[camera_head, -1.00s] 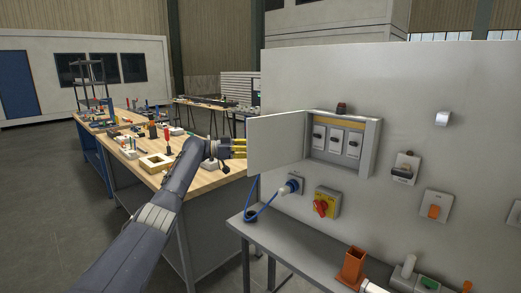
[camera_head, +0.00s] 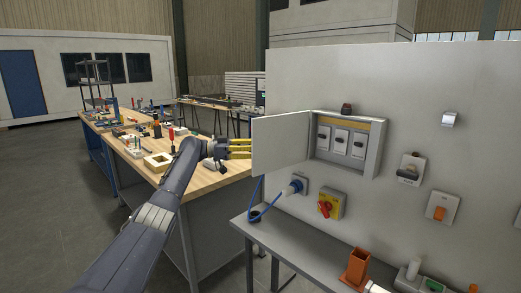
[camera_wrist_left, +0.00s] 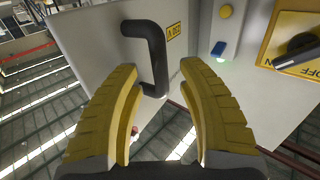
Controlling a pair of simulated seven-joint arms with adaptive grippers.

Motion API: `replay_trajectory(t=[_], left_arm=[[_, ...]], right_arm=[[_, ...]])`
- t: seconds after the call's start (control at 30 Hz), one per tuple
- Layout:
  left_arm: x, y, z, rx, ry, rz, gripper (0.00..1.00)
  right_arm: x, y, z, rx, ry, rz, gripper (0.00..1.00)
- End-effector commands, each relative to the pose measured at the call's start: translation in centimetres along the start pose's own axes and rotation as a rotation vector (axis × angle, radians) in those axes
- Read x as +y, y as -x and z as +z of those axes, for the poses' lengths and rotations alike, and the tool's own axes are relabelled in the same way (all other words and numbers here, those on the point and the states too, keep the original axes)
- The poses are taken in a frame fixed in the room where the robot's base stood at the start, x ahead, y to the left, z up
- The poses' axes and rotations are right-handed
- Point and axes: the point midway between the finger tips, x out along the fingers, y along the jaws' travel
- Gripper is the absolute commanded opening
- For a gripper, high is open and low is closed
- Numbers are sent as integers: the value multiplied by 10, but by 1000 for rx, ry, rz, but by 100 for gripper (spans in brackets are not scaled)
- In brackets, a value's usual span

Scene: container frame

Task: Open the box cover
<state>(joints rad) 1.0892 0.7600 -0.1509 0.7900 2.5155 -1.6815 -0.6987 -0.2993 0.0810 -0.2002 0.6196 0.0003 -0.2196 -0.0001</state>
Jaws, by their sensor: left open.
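The box cover (camera_head: 281,142) is a light panel swung out to the left of the wall-mounted switch box, whose inside is exposed. In the left wrist view the cover (camera_wrist_left: 100,45) carries a black D-shaped handle (camera_wrist_left: 157,55) near a yellow label. My left gripper (camera_head: 241,148) is at the cover's free left edge. Its yellow fingers (camera_wrist_left: 158,72) are open, with the handle ahead of and partly between the tips in the picture. I cannot tell whether they touch it. The box (camera_head: 377,151) holds several white switches. My right gripper is not in view.
A blue-cabled plug (camera_head: 293,188) and a yellow box with a red rotary switch (camera_head: 327,205) sit below the cover. A grey bench (camera_head: 300,233) runs along the panel, with an orange block (camera_head: 355,267). A cluttered wooden workbench (camera_head: 205,178) stands behind my left arm.

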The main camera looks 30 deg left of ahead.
Motion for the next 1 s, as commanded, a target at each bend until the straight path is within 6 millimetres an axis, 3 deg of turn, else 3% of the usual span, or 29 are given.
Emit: replay_trajectory(t=[0.3, 0.5, 0.7, 1.0], left_arm=[[0, 56, 0, 1, 1, -2, 40], [0, 80, 0, 1, 2, -1, 40], [0, 92, 0, -1, 0, -1, 40], [0, 94, 0, 0, 1, -1, 40]], right_arm=[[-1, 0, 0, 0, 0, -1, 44], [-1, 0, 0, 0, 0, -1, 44], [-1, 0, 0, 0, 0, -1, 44], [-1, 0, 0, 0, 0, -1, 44]])
